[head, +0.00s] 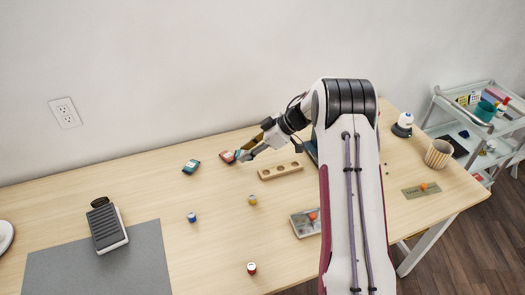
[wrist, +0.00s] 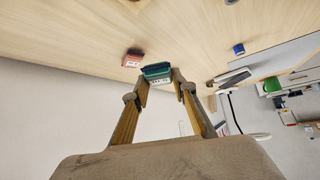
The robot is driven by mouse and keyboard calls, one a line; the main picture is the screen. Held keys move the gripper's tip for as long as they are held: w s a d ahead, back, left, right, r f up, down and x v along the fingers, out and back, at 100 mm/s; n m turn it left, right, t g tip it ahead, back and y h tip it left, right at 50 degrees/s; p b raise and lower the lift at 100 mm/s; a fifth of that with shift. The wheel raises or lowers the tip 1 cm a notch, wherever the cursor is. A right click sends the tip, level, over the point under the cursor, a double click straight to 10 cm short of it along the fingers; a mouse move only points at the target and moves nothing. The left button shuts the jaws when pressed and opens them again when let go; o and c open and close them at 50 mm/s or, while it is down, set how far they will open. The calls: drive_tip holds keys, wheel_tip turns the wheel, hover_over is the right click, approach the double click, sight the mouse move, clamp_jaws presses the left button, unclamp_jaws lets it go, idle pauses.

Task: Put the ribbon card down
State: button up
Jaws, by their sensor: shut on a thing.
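The ribbon card (wrist: 157,71) shows in the wrist view as a small teal-green piece with a dark top and a pale marked edge. It sits between the fingertips of my gripper (wrist: 164,79), which is shut on it. In the head view my gripper (head: 244,154) reaches left, low over the back middle of the table. The fingers partly hide what they hold there, and I cannot tell whether it touches the wood. A red card (head: 228,156) is close by the fingertips, and it also shows in the wrist view (wrist: 133,58).
A teal card (head: 190,166) lies further left. A wooden block with holes (head: 281,170) is right of the gripper. A blue spool (head: 192,217), a yellow spool (head: 252,200) and a red spool (head: 251,268) stand nearer. Bare wood lies between them.

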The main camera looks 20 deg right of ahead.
drive_tip(key=w+d+r+m+t+h, duration=0.2)
drive_tip(key=w+d+m+t+h, duration=0.2)
drive_tip(key=w+d+m, duration=0.3)
drive_tip(key=shift+w+d+m, duration=0.4)
drive_tip(key=shift+w+d, duration=0.65)
drive_tip(key=shift+d, duration=0.35)
drive_tip(key=shift+f, duration=0.15)
hover_over(265, 151)
drive_tip(key=shift+s+f, duration=0.1)
drive_tip(key=shift+f, duration=2.95)
drive_tip(key=shift+f, duration=0.1)
drive_tip(key=shift+f, duration=1.75)
drive_tip(key=shift+f, duration=0.1)
drive_tip(key=o, duration=0.9)
